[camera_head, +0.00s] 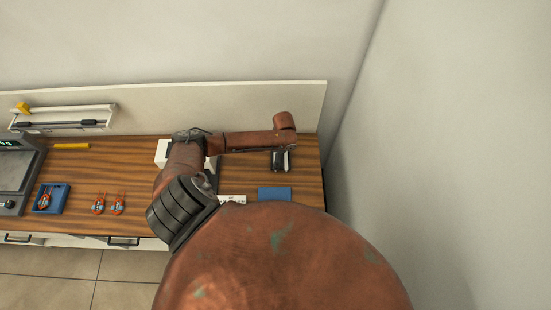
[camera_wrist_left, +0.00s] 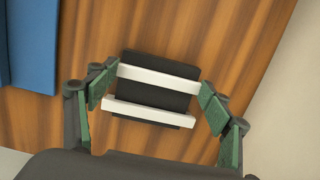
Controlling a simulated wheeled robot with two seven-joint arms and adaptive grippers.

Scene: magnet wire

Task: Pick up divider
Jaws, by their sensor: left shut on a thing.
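What I take to be the divider (camera_wrist_left: 158,95), a dark block crossed by two pale bars, is between my left gripper's (camera_wrist_left: 160,80) green-padded fingers in the left wrist view. The fingers flank the ends of the upper pale bar and are shut on it. I cannot tell whether bars and block are one piece. In the head view the small black-and-white piece (camera_head: 281,161) lies at the right end of the wooden table, below my left wrist. My forearm reaches over it from the left and hides part of the gripper. My right gripper is not in view.
A blue flat piece (camera_head: 274,193) lies near the table's front edge. A white box (camera_head: 162,151) stands partly behind my arm. Further left are two red-handled tools, a blue tray (camera_head: 62,190), a yellow bar (camera_head: 71,145) and a scale (camera_head: 14,169). A wall borders the right side.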

